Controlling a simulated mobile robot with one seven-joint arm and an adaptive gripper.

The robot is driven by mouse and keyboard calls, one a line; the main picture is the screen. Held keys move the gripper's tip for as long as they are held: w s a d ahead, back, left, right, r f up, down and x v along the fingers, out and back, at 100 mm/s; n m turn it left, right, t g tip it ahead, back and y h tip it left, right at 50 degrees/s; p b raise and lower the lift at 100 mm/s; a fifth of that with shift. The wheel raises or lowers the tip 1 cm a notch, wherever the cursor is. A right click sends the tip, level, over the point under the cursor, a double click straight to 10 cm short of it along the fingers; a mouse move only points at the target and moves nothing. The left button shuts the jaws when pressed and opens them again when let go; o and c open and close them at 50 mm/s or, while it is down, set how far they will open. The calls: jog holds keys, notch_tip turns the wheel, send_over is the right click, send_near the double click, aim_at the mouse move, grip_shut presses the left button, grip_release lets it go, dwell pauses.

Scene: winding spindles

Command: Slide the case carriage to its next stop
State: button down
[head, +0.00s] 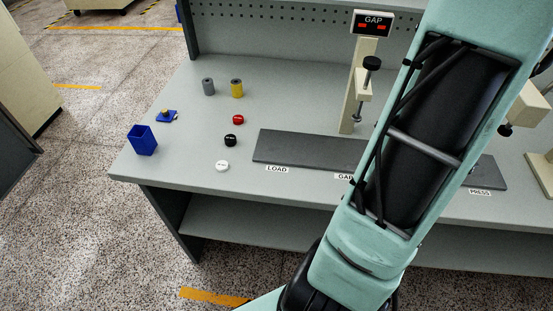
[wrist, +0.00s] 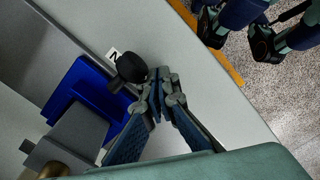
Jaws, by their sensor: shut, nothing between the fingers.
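The case carriage shows in the wrist view as a blue base (wrist: 88,82) with a grey block (wrist: 78,135) on it. A black round knob (wrist: 131,68) stands at the carriage's edge. My gripper (wrist: 158,85) is shut and empty, its fingertips close beside the knob; I cannot tell whether they touch it. In the head view, the dark track (head: 300,148) runs along the bench past a LOAD label (head: 277,169), a partly covered label starting "GA" (head: 344,176) and a PRESS label (head: 480,191). My arm covers the middle of the track, and the carriage and gripper are hidden there.
A cream post with a GAP display (head: 372,23) stands behind the track. Left on the bench (head: 190,170) are a blue bin (head: 142,140), grey (head: 208,87) and yellow (head: 237,88) spools, and red (head: 238,119), black (head: 230,140) and white (head: 222,165) buttons. Another cream fixture (head: 527,105) stands right.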

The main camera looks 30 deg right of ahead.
notch_tip(320, 180, up, 7)
jog(key=p, duration=0.4)
jog(key=shift+w+r+p, duration=0.2)
jog(key=shift+w+p, duration=0.15)
jog(key=shift+a, duration=0.1)
